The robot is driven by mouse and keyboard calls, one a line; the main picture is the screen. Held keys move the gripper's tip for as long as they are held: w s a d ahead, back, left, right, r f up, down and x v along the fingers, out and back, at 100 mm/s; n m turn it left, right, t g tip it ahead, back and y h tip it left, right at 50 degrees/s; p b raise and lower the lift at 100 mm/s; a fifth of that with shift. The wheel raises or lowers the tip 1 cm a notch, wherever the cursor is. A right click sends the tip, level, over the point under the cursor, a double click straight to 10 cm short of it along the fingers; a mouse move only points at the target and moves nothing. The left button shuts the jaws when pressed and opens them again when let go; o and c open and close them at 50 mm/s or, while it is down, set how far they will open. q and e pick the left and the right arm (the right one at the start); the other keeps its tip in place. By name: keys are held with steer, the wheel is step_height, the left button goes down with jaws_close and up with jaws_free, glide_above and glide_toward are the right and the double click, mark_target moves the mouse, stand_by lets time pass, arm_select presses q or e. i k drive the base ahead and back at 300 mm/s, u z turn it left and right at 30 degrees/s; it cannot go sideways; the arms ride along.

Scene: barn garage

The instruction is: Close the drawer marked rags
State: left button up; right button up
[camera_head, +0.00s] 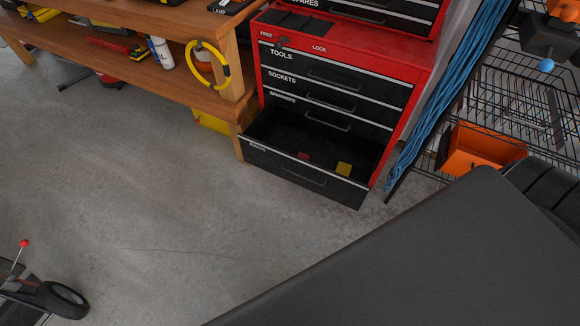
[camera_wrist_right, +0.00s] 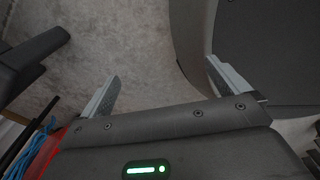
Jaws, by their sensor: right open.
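The drawer marked rags (camera_head: 305,182) is the bottom drawer of the red tool cabinet (camera_head: 350,42) in the head view. It is pulled out, with its black front and grey top edge standing forward of the closed drawers above. A small red item (camera_head: 303,156) and a yellow item (camera_head: 344,169) lie inside it. Its bar handle (camera_head: 302,178) is on the front. My right gripper (camera_wrist_right: 162,70) shows in the right wrist view with its fingers wide apart and nothing between them. The drawer cannot be made out there. My left gripper is not in view.
A wooden bench (camera_head: 150,67) with tools stands left of the cabinet, a yellow cable coil (camera_head: 223,66) at its end. Blue cords (camera_head: 447,88) and wire shelving with an orange bin (camera_head: 480,148) are to the right. Concrete floor (camera_head: 170,210) before the drawer is clear.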

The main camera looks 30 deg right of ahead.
mark_target(273, 143)
steer(key=k, duration=1.3)
steer(key=u, duration=0.65)
steer(key=i, duration=1.7)
steer(key=z, duration=0.65)
